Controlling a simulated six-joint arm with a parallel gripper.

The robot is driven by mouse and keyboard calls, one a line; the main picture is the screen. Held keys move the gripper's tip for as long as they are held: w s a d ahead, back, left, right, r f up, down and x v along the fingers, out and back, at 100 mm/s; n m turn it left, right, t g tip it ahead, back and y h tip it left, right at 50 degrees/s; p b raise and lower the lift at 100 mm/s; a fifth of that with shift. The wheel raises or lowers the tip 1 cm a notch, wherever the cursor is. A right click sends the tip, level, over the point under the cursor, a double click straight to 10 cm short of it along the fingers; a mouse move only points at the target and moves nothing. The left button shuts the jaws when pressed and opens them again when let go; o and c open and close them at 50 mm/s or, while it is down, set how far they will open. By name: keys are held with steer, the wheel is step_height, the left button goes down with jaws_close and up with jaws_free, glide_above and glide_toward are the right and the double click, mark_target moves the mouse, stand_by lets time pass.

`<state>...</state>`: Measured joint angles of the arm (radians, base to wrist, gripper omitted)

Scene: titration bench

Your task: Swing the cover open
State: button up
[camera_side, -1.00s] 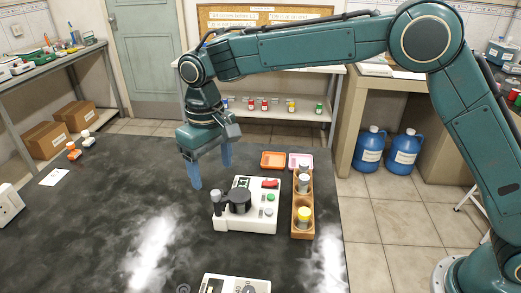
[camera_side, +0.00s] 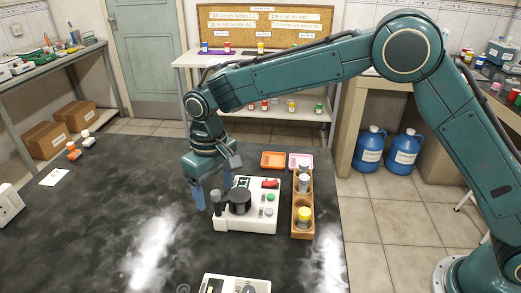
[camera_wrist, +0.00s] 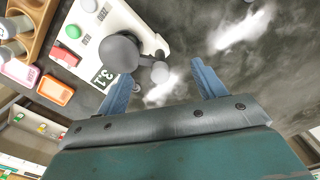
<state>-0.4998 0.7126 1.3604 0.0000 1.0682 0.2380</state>
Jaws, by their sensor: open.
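The white device (camera_side: 262,221) stands on the dark bench and carries a round dark grey cover (camera_side: 240,201). A short arm runs from the cover to a grey knob (camera_side: 216,195) at the device's left end. In the wrist view the cover (camera_wrist: 119,54) is at upper centre, and the knob (camera_wrist: 160,73) appears between my fingertips. My gripper (camera_side: 214,190) is open, pointing down, with its blue fingers to either side of the knob. I cannot tell whether a finger touches it.
An orange tray (camera_side: 272,160) and a pink tray (camera_side: 300,161) lie behind. A white instrument (camera_side: 235,284) is at the front edge.

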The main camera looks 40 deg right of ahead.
steer(key=shift+c, duration=0.4)
steer(key=c, duration=1.3)
steer(key=shift+o, duration=0.2)
steer(key=n, duration=1.2)
